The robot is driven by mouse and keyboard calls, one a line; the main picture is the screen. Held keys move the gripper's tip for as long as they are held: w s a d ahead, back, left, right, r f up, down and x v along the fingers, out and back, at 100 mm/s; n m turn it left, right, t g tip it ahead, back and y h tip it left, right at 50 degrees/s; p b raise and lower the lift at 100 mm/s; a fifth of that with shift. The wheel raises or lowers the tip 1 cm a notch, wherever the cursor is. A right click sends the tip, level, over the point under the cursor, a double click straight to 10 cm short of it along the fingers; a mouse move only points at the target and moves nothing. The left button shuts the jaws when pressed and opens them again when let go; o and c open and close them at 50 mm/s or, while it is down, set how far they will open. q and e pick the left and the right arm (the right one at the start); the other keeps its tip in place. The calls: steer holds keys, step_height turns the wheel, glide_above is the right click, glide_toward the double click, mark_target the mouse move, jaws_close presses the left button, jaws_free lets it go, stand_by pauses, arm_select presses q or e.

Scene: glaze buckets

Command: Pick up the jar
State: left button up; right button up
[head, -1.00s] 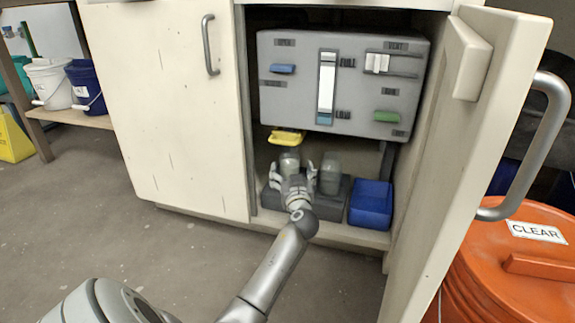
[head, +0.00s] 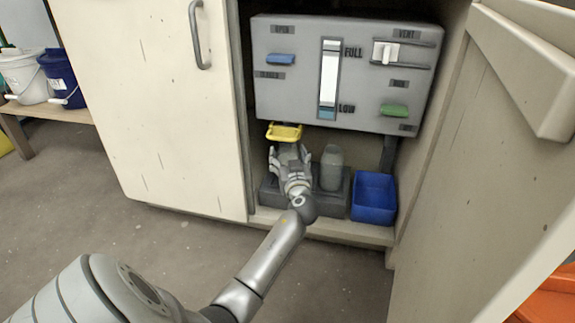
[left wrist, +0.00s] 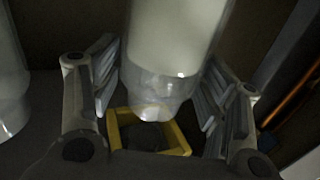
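A grey, translucent jar stands in the cabinet below the yellow lever (head: 284,132). In the head view my left gripper (head: 291,153) reaches in from the front and mostly hides it. In the left wrist view the jar (left wrist: 168,60) is between the two fingers of my left gripper (left wrist: 160,95), with the yellow lever (left wrist: 180,137) beyond its end. A small gap shows between the jar and the left-hand finger pads; contact on the other side is unclear. A second similar jar (head: 331,168) stands to the right. My right gripper is out of view.
The jars stand on a dark base (head: 338,203). A blue bin (head: 374,198) is to its right. A grey panel (head: 290,100) with a level gauge hangs above. The open cabinet door (head: 450,190) bounds the right side, and a closed door (head: 150,110) the left.

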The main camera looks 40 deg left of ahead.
arm_select(q)
steer(key=c, duration=1)
steer(key=shift+o, duration=0.2)
steer(key=shift+r, duration=0.1)
steer(key=shift+r, duration=0.15)
